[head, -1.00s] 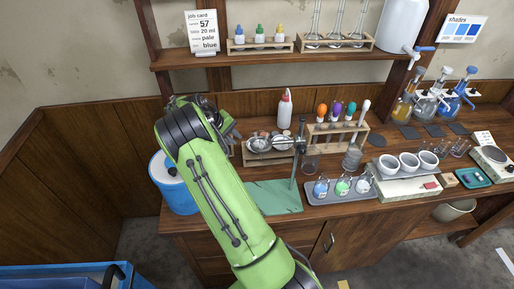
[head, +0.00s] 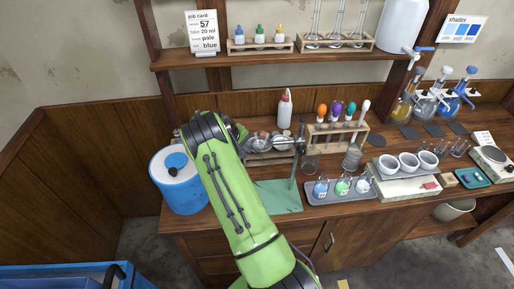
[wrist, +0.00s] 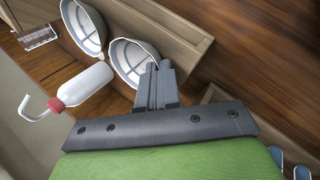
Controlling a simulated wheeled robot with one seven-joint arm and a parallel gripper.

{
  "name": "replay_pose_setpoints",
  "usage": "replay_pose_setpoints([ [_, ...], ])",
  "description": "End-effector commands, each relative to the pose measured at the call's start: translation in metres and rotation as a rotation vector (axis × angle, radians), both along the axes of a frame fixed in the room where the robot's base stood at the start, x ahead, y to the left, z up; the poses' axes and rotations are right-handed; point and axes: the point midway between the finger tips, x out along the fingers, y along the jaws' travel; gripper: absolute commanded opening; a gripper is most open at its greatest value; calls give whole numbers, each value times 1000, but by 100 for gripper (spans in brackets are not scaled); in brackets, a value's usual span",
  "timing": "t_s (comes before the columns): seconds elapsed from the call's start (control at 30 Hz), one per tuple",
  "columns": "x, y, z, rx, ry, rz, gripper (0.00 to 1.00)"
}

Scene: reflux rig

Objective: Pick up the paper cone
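Two white, ribbed, cone-shaped pieces with grey rims sit by a wooden box in the wrist view: a farther cone (wrist: 84,27) and a nearer cone (wrist: 132,60). I cannot tell for sure which is the paper cone. My gripper (wrist: 160,66) has its two fingers close together, tips over the right rim of the nearer cone. Whether they pinch the rim or only overlap it in the picture is unclear. In the head view the wooden holder (head: 270,160) with round pieces is partly behind my arm, and the fingertips are hidden.
A white squeeze bottle (wrist: 85,82) with a red collar is close to the cones; it stands behind the holder in the head view (head: 285,110). A stand (head: 295,175) rises from a green mat (head: 275,200). A blue drum (head: 175,185) is left of the bench.

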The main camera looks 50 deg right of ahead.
Motion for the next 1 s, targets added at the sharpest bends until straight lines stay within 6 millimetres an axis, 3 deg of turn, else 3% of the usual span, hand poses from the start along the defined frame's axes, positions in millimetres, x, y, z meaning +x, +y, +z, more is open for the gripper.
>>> replay_pose_setpoints([
  [0.3,0,0,1,0,-1,1,0],
  [0.43,1,0,15,-2,-3,1,0],
  [0.57,2,0,53,-3,-8,0,0],
  [0.8,1,0,134,-3,-5,0,0],
  [1.0,1,0,173,0,-2,1,0],
])
